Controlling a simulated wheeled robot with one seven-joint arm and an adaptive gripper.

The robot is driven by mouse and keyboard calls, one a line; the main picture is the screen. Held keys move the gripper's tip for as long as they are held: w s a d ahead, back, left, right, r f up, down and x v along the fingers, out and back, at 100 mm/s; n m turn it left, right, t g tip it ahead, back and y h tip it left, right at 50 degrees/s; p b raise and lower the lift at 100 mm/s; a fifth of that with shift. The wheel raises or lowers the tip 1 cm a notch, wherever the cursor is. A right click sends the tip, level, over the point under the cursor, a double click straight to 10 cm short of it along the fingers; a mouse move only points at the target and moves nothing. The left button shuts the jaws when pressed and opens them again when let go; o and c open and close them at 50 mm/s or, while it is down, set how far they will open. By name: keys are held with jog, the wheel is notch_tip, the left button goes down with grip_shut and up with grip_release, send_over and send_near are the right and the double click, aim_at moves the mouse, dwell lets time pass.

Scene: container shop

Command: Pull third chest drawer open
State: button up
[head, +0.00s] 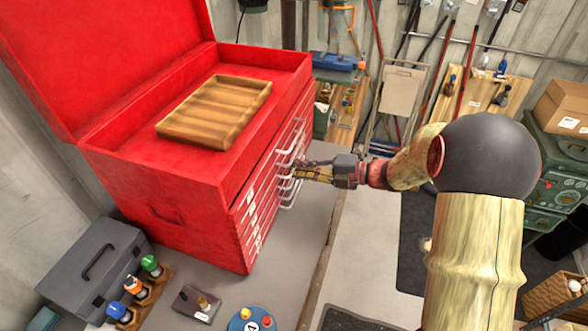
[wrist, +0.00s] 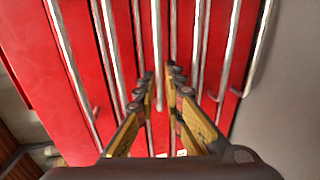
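The red tool chest (head: 165,180) stands on a grey bench with its lid raised. Its drawer front (head: 262,205) has a stack of pale metal bar handles (head: 291,140), and the drawers look shut. My gripper (head: 294,173) is at the handles, about midway along the front. In the wrist view, the handles run up and down as parallel bars, and my gripper (wrist: 161,75) has its two fingers apart. One handle bar (wrist: 157,40) runs into the gap between the fingertips. Contact with it cannot be made out, nor which drawer it belongs to.
A wooden tray (head: 214,110) lies on top of the chest. A grey toolbox (head: 93,268), several small bottles (head: 134,286) and a dark wallet-like item (head: 197,304) are on the bench at the lower left. Bare bench top (head: 300,235) lies before the drawers.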

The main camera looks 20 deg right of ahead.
jog(key=shift+w+a+f, duration=0.1)
jog(key=shift+w+a, duration=0.2)
jog(key=shift+a, duration=0.15)
grip_shut()
dwell(0.6)
jog(key=f+p+v, duration=0.2)
jog(key=p+v, duration=0.5)
jog(key=v, duration=0.4)
jog(key=d+f+p+v, duration=0.1)
jog(key=f+p+v, duration=0.1)
jog(key=p+v, duration=0.5)
jog(key=shift+f+v, duration=0.3)
jog(key=shift+v, duration=2.3)
jog(key=shift+s, duration=0.2)
